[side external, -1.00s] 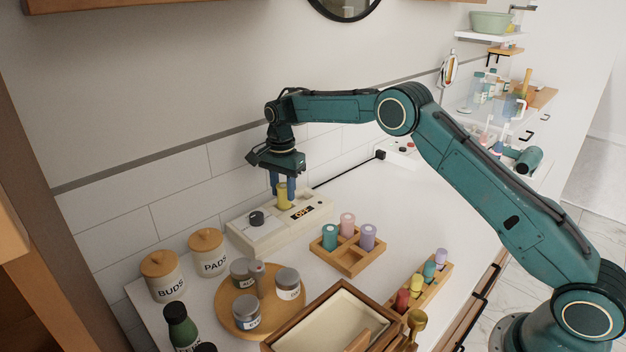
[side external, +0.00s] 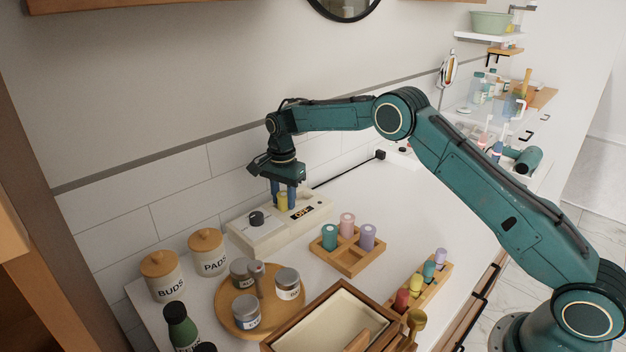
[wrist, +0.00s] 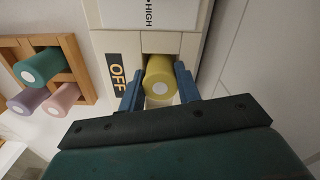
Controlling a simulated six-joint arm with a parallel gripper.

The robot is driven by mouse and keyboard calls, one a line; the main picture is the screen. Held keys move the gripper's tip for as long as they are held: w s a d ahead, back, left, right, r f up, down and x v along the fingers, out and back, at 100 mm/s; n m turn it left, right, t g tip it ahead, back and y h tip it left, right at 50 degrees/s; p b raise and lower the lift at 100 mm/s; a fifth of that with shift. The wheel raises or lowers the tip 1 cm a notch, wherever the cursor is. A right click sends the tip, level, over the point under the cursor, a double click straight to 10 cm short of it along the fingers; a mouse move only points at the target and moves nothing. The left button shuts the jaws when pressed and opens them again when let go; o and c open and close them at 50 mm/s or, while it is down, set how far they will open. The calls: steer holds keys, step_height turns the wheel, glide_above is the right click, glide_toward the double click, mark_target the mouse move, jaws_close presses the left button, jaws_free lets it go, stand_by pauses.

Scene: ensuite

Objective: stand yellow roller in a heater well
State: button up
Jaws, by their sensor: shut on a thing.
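The yellow roller (side external: 283,201) is upright between the blue fingers of my gripper (side external: 284,199), at the heater (side external: 262,229). In the wrist view the yellow roller (wrist: 160,80) lies between both fingers of my gripper (wrist: 160,92), which are shut on it. Its lower end is at the heater's top, beside the OFF display (wrist: 116,75). The fingers and the roller hide the well under it, so I cannot tell how deep it sits. The heater is a cream box with a dark knob (side external: 256,218) and a display reading OFF.
A wooden tray (side external: 352,262) with teal, pink and lilac rollers stands right of the heater. A wooden rack (side external: 416,297) with several rollers is nearer the front. A round tray (side external: 225,313) of jars and two canisters stand left. The wall is close behind the heater.

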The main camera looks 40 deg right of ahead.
mark_target(284, 194)
steer(key=shift+s+f, duration=0.1)
steer(key=shift+f, duration=0.55)
steer(key=o, duration=1)
steer(key=shift+d, duration=0.1)
steer(key=shift+s, duration=0.1)
steer(key=shift+w+r, duration=0.2)
steer(key=shift+r, duration=6.6)
